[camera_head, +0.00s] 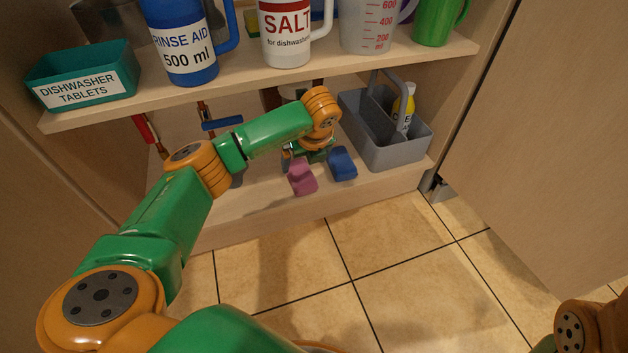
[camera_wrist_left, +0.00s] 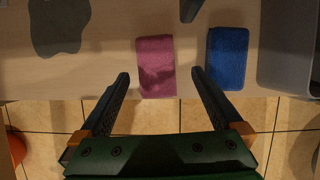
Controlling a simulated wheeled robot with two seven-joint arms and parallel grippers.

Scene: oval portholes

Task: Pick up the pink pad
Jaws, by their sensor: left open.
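The pink pad (camera_head: 302,176) lies near the front edge of the lower cabinet shelf, left of a blue pad (camera_head: 342,164). In the left wrist view the pink pad (camera_wrist_left: 155,66) shows ahead of and between the two dark fingertips of my left gripper (camera_wrist_left: 160,75), which is open and empty. The blue pad (camera_wrist_left: 228,58) lies just right of the right fingertip there. In the head view my left wrist (camera_head: 321,112) is above the pads, and its fingers are mostly hidden. Whether a finger touches the pink pad cannot be told. My right arm shows only at the lower right corner.
The tiled floor in front is clear.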

